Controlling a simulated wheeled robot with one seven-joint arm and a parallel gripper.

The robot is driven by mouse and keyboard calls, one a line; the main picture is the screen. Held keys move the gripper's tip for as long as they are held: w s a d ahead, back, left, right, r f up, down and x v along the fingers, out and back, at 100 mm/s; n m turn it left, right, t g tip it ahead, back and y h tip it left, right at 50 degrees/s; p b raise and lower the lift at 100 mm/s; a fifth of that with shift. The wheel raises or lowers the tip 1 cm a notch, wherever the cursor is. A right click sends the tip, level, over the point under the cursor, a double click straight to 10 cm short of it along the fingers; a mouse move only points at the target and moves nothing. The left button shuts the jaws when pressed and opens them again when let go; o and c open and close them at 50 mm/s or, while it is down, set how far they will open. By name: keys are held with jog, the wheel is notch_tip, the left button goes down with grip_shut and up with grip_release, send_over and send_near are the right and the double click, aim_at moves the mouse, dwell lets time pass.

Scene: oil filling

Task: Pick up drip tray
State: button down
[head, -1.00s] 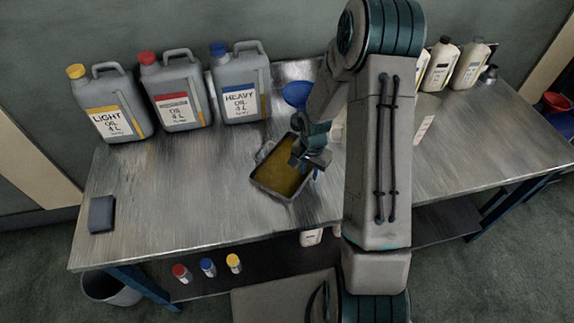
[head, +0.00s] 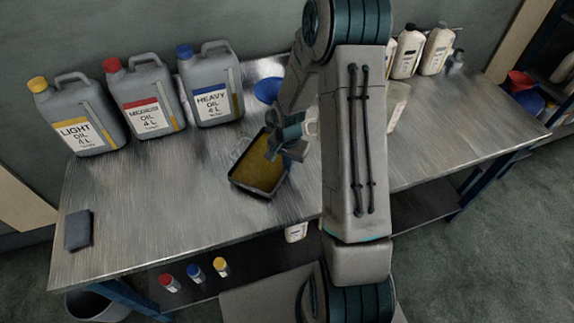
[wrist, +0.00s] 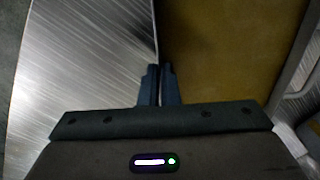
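The drip tray (head: 238,181) is a dark, shallow rectangular pan with brownish-yellow oil or a yellow-brown floor inside. It is over the metal workbench, left of my arm. My gripper (head: 276,152) is at its right side. In the wrist view the two fingers (wrist: 160,86) are close together, one on each side of the tray's thin wall (wrist: 157,40), and look shut on it. The yellow-brown inside fills the view right of the fingers. I cannot tell whether the tray is clear of the bench top.
Grey oil jugs with yellow (head: 82,115), red (head: 143,98) and blue (head: 210,85) caps stand at the back left. A blue funnel (head: 268,90) is behind the tray. A dark block (head: 78,230) lies at the bench's left end. White bottles (head: 437,48) stand back right.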

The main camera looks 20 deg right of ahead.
jog(key=shift+r, duration=1.3)
jog(key=shift+s+d+r+b, duration=0.1)
jog(key=shift+d+r+b, duration=0.1)
jog(key=shift+b, duration=0.1)
jog(key=s+d+r+b, duration=0.1)
jog(key=s+d+r, duration=0.5)
jog(key=s+d, duration=0.1)
jog(key=shift+s+d+r+b, duration=0.3)
jog(key=shift+d+r+b, duration=0.05)
jog(key=shift+d, duration=0.3)
